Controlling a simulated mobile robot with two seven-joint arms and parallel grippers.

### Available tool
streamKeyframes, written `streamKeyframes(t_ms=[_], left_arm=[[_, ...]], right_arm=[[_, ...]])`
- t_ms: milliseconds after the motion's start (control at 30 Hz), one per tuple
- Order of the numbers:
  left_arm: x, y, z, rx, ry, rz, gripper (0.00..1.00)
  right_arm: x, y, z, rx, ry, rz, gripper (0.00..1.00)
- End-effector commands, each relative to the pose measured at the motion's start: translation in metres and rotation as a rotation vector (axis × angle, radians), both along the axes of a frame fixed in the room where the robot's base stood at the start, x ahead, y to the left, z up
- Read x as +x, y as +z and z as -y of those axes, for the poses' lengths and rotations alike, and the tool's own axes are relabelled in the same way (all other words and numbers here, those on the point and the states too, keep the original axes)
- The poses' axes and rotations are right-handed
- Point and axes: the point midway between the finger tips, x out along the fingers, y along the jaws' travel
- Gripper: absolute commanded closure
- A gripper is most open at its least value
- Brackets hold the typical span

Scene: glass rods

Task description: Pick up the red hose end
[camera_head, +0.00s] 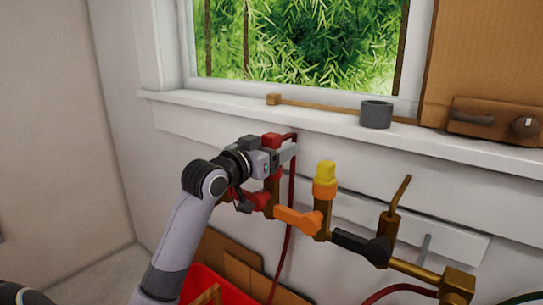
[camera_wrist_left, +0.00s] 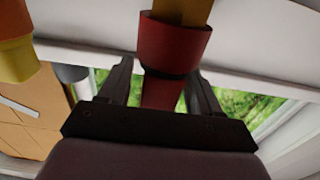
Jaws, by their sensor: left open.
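The red hose end (camera_head: 272,140) sits upright on top of a brass pipe by the wall, and a thin dark red hose (camera_head: 291,200) hangs from it. My left gripper (camera_head: 288,154) is level with it, just below the window sill, and partly hides it. In the left wrist view, which looks upside down, the red fitting (camera_wrist_left: 172,45) lies between the two dark fingers of the left gripper (camera_wrist_left: 160,78). The fingers are apart, with a gap visible on each side. My right gripper is not in view.
A yellow-topped fitting (camera_head: 325,178), an orange handle (camera_head: 298,218) and a black handle (camera_head: 362,243) stand along the pipe to the right. The sill holds a grey cylinder (camera_head: 376,115). A red crate (camera_head: 232,290) with cardboard lies below.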

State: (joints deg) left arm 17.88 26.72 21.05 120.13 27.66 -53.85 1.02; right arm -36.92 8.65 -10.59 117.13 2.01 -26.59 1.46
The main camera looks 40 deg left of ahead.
Motion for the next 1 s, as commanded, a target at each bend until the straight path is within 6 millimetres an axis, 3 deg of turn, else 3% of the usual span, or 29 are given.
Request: streamKeyframes(t_ms=[333,500,533,833,1000], left_arm=[[0.007,0.000,0.000,0.001,0.000,0.000,0.39],[0.007,0.000,0.000,0.000,0.000,0.000,0.95],[0.007,0.000,0.000,0.000,0.000,0.000,0.99],[0.006,0.002,0.000,0.001,0.000,0.002,0.99],[0.006,0.016,-0.001,0.004,0.000,0.005,0.99]], right_arm=[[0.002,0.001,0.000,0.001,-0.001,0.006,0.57],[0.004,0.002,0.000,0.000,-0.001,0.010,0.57],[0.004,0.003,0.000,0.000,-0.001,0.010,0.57],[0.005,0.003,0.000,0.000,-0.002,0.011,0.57],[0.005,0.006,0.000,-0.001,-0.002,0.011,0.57]])
